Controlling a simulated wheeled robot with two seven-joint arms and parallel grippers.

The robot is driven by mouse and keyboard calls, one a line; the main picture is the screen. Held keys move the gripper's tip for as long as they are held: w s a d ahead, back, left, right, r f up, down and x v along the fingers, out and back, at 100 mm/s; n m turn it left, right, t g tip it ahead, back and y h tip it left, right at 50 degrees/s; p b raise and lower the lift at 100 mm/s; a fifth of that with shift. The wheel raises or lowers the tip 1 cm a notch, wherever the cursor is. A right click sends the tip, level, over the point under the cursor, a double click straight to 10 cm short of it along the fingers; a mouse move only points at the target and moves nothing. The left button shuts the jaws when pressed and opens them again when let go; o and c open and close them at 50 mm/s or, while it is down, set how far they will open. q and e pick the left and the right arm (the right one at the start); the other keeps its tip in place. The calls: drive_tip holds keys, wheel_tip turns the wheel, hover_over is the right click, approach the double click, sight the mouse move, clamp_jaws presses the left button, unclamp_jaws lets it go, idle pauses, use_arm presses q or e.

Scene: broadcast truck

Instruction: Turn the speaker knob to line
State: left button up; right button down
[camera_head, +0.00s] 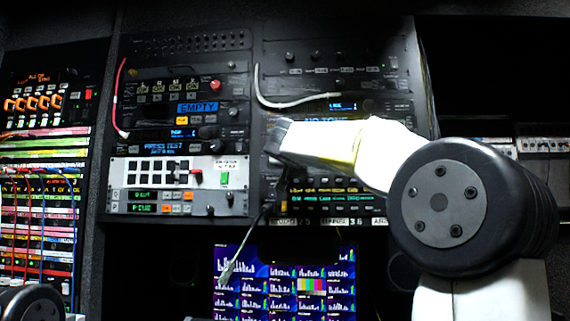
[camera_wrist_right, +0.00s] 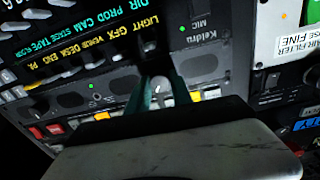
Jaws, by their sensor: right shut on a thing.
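The speaker knob (camera_wrist_right: 160,84) is a small grey knob on a dark panel. In the right wrist view it sits between the two fingers of my right gripper (camera_wrist_right: 160,95). The gripper is shut on it, and the fingers cover its sides. Its pointer and any line marking are too small to read. In the head view my right gripper (camera_head: 283,138) reaches leftward to the right-hand rack column and hides the knob. My left gripper is not in view.
The right-hand rack panel (camera_wrist_right: 100,94) has speaker grilles and coloured buttons. A white cable (camera_head: 292,102) hangs above the gripper and a dark cable below it. A monitor (camera_head: 284,280) is underneath. A patch bay (camera_head: 42,185) with cords stands left.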

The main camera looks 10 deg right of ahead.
drive_tip(key=shift+f+m, duration=0.1)
drive_tip(key=shift+m, duration=0.5)
drive_tip(key=c, duration=1.1)
unclamp_jaws()
drive_tip(key=shift+w, duration=0.1)
drive_tip(key=shift+c, duration=0.2)
drive_tip(key=v, duration=0.8)
drive_tip(key=shift+d, duration=0.1)
